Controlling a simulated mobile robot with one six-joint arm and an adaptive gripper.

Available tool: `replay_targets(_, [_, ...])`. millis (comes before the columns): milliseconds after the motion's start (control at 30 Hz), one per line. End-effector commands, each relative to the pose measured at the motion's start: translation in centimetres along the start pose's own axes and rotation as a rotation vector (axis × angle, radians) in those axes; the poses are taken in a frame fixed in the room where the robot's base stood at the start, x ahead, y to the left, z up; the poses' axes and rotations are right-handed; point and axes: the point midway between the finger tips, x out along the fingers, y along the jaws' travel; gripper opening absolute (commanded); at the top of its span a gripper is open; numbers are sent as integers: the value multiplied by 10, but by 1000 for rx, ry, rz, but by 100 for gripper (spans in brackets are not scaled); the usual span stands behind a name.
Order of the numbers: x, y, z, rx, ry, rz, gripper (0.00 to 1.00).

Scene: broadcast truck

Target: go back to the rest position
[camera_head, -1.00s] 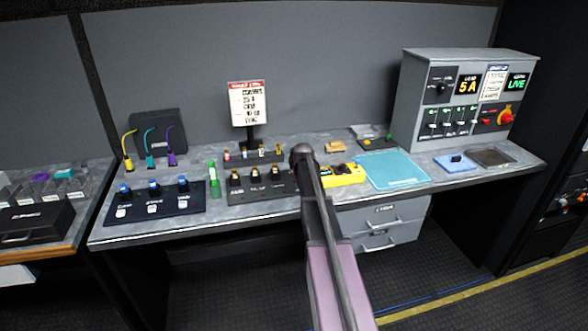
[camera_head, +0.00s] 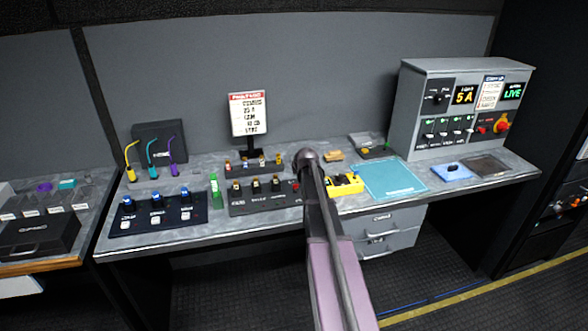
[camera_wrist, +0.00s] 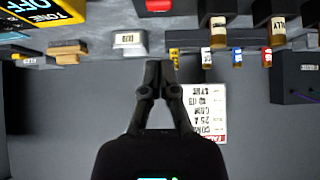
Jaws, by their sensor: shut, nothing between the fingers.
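My gripper (camera_wrist: 158,68) shows in the wrist view with its two dark fingers together at the tips and nothing between them. It is clear of the things around it in that picture. In the head view my arm reaches up the middle of the picture, over the front of the desk (camera_head: 210,240). The fingers cannot be made out there, as the arm hides them.
A yellow tester (camera_head: 345,185) lies right of my arm, beside a blue mat (camera_head: 395,180). A black connector panel (camera_head: 262,200) and a sign on a stand (camera_head: 249,114) are left of it. A grey control cabinet (camera_head: 440,68) stands at the right.

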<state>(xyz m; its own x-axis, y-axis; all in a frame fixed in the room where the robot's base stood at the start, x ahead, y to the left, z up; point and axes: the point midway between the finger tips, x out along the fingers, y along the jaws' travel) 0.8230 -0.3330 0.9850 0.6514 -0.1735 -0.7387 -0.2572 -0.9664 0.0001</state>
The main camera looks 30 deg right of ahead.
Motion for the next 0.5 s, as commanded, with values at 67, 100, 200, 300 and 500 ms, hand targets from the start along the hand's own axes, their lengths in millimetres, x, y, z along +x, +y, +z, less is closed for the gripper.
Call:
replay_targets(67, [-6,0,1,0,0,0,0])
replay_targets(100, [-7,0,2,0,0,0,0])
replay_targets(200, [-8,0,2,0,0,0,0])
replay_targets(300, [-8,0,2,0,0,-1,0])
replay_targets(500, [-8,-1,2,0,0,-1,0])
